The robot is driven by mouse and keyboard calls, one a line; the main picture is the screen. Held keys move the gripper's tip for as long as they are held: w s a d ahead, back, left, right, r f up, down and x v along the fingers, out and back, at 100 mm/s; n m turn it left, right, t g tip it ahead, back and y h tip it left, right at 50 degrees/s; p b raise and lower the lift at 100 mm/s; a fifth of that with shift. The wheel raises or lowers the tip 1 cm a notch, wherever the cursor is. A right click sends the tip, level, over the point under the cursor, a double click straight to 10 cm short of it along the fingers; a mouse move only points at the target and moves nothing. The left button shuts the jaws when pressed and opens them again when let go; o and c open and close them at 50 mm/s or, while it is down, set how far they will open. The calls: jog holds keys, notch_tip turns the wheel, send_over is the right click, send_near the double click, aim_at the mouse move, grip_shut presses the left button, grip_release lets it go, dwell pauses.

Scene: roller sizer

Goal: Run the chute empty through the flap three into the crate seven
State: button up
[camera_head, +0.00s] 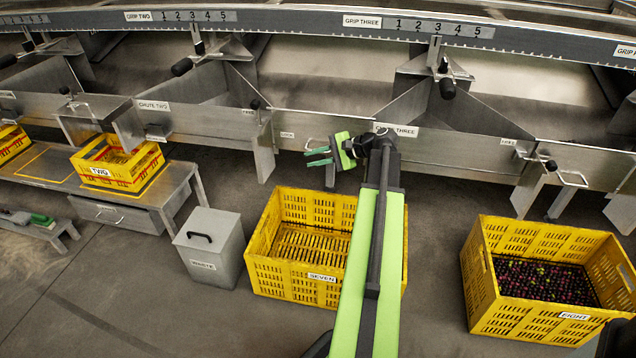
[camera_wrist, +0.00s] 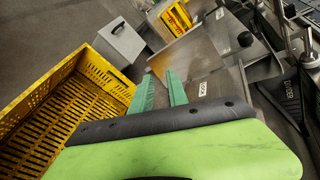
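Crate seven (camera_head: 322,288) is a yellow slatted crate on the floor, its visible inside empty; my arm covers its right part. It also shows at the left of the wrist view (camera_wrist: 22,100). Chute three (camera_head: 440,150) is a grey metal trough above and behind the crate. I see no fruit in its visible part. My arm covers part of its front, and I cannot make out flap three clearly. My gripper (camera_head: 308,158) is in front of the metal front, above the crate's back edge. Its two green fingers (camera_wrist: 162,78) point left, apart and empty.
Crate eight (camera_head: 525,322), holding dark small fruit, stands to the right. A grey waste bin (camera_head: 212,250) stands left of crate seven. A yellow crate marked two (camera_head: 120,165) sits on a bench further left. Metal plates and handles jut from the chute fronts.

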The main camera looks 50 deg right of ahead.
jog(key=s+d+f+m+t+h+b, duration=0.1)
jog(key=s+d+m+t+b, duration=0.1)
jog(key=s+d, duration=0.35)
jog(key=s+d+f+m+t+h+b, duration=0.1)
jog(key=s+d+f+m+t+b, duration=0.15)
jog(key=d, duration=0.55)
jog(key=b, duration=0.4)
send_near(318, 138)
jog(key=shift+g, duration=0.45)
jog(key=w+a+f, duration=0.1)
jog(key=w, duration=0.1)
jog(key=w+a+f, duration=0.2)
jog(key=w, duration=0.1)
jog(key=w+a+f, duration=0.1)
jog(key=w+a, duration=0.1)
jog(key=shift+w+f, duration=0.2)
jog(key=shift+f, duration=0.15)
grip_shut()
